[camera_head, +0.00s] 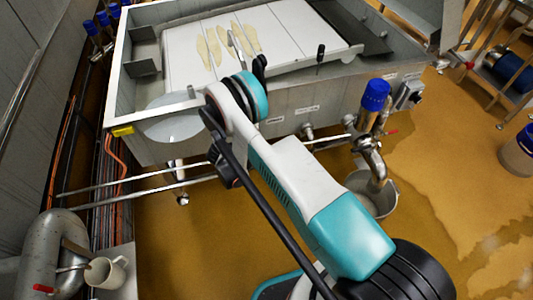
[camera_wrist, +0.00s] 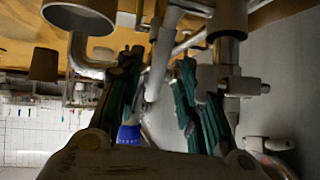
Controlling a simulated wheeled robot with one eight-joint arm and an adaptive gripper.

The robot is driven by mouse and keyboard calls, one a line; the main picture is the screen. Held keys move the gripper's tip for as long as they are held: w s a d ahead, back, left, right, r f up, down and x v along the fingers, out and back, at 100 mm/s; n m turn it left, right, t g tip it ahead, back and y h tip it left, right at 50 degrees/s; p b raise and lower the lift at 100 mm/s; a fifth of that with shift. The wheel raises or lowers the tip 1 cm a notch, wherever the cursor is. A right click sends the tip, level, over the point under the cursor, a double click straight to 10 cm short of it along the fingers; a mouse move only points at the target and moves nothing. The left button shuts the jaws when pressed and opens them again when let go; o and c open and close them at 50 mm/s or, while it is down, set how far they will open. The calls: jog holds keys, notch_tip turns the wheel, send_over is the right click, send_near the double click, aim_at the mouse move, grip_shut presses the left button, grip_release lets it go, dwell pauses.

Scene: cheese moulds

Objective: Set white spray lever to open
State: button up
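The white spray lever cannot be told apart with certainty. In the wrist view a pale grey-white pipe (camera_wrist: 158,62) runs between and beyond the fingers, among other metal pipes. My gripper (camera_wrist: 158,85) is open there, its two dark green fingers standing well apart with nothing seen clamped between them. I cannot tell whether the fingers touch the pipe. In the head view my white and teal arm reaches to the front of the steel vat (camera_head: 290,125), and my fingers cannot be made out there.
A blue-topped valve (camera_head: 375,96) and pipe stand by the vat's right front, above a grey bucket (camera_head: 381,203). Horizontal pipes (camera_head: 140,190) run at left. A white jug (camera_head: 105,272) stands at lower left. The ochre floor at right is mostly clear.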

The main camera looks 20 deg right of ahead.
jog(key=v, duration=1.1)
jog(key=shift+a+r, duration=0.25)
jog(key=shift+a, duration=0.1)
jog(key=shift+c, duration=0.4)
